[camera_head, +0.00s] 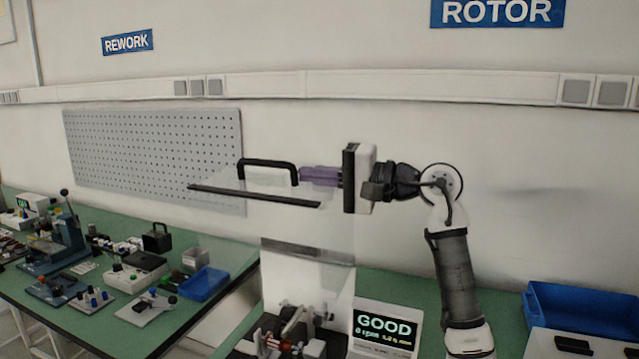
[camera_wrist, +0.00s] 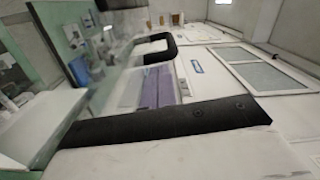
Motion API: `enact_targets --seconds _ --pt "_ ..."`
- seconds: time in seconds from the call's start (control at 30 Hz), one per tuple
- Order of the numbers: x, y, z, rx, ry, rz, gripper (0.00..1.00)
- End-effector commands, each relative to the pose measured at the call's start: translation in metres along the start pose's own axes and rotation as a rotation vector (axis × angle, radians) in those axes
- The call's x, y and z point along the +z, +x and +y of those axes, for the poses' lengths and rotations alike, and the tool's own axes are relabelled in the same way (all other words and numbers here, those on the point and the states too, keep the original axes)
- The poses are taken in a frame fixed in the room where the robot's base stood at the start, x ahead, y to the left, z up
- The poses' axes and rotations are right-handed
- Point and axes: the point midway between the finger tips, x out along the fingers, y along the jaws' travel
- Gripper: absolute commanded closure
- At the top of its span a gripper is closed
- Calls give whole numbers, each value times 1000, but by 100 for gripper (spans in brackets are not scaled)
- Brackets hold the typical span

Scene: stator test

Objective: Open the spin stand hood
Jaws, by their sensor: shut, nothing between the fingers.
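The spin stand hood is a clear cover with a dark edge strip (camera_head: 255,196) and a black handle (camera_head: 267,163). It is raised high above the stand, with its dark strip nearly level. The handle also shows in the wrist view (camera_wrist: 172,42), just beyond my fingers. My gripper (camera_head: 302,175) has purple fingers, shut and empty, pointing left beside the right end of the handle. I cannot tell whether they touch it. The fingers also show in the wrist view (camera_wrist: 150,90). Below the hood, the stand's back panel (camera_head: 308,275) and fixture (camera_head: 285,343) are in view.
A screen (camera_head: 386,327) reading GOOD stands right of the fixture. A blue bin (camera_head: 582,312) is at the right. The left green bench holds a blue tray (camera_head: 204,284), a lever press (camera_head: 66,225) and small parts. A pegboard (camera_head: 150,155) hangs behind. Air right of my arm is clear.

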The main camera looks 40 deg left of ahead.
Motion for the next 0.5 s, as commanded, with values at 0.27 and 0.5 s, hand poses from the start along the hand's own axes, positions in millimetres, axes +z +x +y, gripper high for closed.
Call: enact_targets --seconds 0.27,0.5 --pt "33 1 23 6 -119 0 100" --pt "53 2 31 8 -201 -2 100"
